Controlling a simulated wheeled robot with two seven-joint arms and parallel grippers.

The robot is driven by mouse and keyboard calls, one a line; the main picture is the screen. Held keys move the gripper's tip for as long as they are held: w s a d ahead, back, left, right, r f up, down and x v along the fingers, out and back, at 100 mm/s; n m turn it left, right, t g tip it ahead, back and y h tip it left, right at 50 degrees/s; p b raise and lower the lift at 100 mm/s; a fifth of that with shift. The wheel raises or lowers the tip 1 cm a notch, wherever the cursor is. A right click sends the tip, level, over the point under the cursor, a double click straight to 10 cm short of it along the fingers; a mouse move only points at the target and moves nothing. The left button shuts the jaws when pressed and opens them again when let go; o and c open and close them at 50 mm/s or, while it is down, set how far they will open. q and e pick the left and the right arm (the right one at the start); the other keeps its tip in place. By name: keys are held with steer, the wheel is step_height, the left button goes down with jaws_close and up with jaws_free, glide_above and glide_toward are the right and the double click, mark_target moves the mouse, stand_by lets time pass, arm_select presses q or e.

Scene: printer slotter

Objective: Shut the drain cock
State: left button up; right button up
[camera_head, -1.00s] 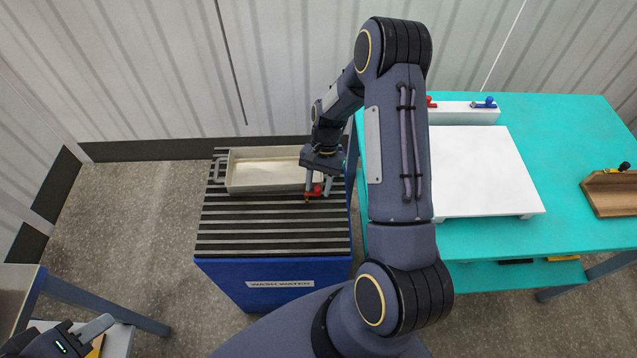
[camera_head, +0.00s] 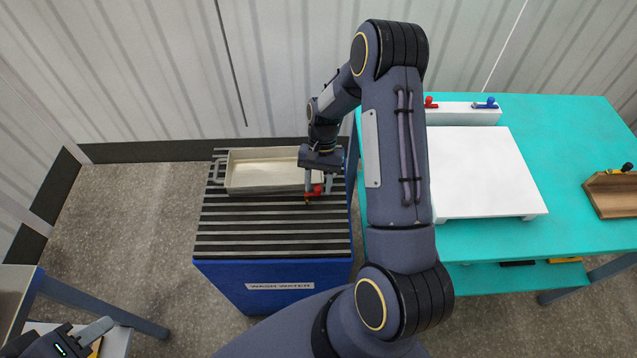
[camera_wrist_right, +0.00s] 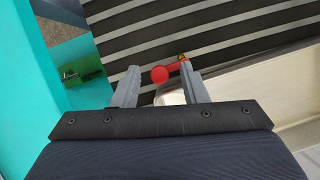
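The drain cock's red lever (camera_head: 312,194) with its round red knob is at the right front corner of the metal tray (camera_head: 262,187). In the right wrist view the red knob (camera_wrist_right: 159,74) lies between my two right fingertips, and the red arm runs right to a brass-coloured end behind the right finger. My right gripper (camera_head: 319,184) is open around the knob, with a gap visible on each side. It points down over the tray's corner and partly hides the cock's body. My left gripper (camera_head: 85,338) is at the lower left corner, partly cut off; its opening is unclear.
The tray stands on a black-slatted blue wash water bin (camera_head: 275,265). To the right is a turquoise table (camera_head: 480,236) with a white board (camera_head: 480,175), red and blue levers on a white block (camera_head: 465,114) and a wooden piece (camera_head: 612,194). My right arm crosses the middle.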

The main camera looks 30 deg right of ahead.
steer(key=b+v, duration=0.1)
steer(key=v, duration=0.6)
steer(key=shift+r, duration=0.4)
steer(key=shift+d, duration=0.1)
steer(key=s+a+r+n+t, duration=0.25)
steer(key=s+r, duration=0.25)
steer(key=r, duration=0.3)
steer(key=s+a+r+n+t, duration=0.1)
steer(key=s+a+r+t, duration=0.2)
steer(key=r, duration=0.5)
steer(key=s+a+n+t, duration=0.1)
steer(key=s+a+n, duration=0.1)
steer(key=s, duration=0.4)
steer(key=s+a+r+n+t, duration=0.1)
steer(key=s+a+t, duration=0.1)
steer(key=s, duration=0.5)
steer(key=shift+a+r+n+y, duration=0.3)
steer(key=shift+a+r+n, duration=0.05)
steer(key=shift+a, duration=0.4)
